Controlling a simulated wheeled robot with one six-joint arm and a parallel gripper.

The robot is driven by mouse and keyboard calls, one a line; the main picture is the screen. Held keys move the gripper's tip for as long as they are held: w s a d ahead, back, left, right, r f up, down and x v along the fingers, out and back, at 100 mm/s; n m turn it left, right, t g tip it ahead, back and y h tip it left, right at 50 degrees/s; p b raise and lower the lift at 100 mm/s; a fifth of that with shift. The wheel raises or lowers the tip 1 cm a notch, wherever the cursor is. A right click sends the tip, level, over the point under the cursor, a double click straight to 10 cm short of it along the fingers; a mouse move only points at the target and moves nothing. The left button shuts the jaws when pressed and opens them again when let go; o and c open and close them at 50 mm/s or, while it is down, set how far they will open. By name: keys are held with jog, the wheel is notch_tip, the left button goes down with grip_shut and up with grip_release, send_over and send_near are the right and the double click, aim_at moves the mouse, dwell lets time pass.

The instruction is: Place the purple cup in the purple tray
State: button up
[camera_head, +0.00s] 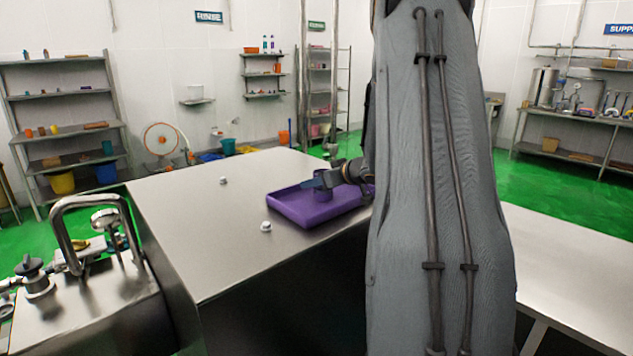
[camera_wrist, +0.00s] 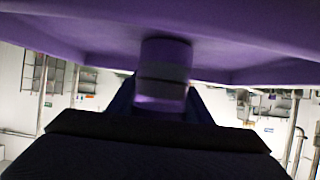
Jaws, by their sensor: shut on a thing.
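The purple tray (camera_head: 292,210) lies on the steel table, left of my arm in the head view. It also spans the top of the wrist view (camera_wrist: 80,35), where the picture is upside down. The purple cup (camera_head: 322,194) stands upright within the tray's outline, its lower part against the tray floor as far as I can see. It shows in the middle of the wrist view (camera_wrist: 163,53). My gripper (camera_head: 322,180) reaches in from the right and is shut on the cup. Whether the cup's base touches the floor is hard to tell.
The steel table (camera_head: 210,245) is mostly clear, with two small white-grey knobs (camera_head: 265,226) left of the tray. A steel unit with a curved pipe (camera_head: 75,220) stands at the front left. My arm hides the tray's right end.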

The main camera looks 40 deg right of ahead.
jog(key=o, duration=1.3)
jog(key=shift+f, duration=0.1)
jog(key=shift+c, duration=0.2)
jog(key=shift+s+r, duration=0.2)
jog(key=shift+r, duration=0.05)
jog(key=b+v, duration=0.1)
jog(key=v, duration=1)
jog(key=shift+s, duration=0.25)
jog(key=shift+d+r, duration=0.1)
jog(key=shift+d, duration=0.05)
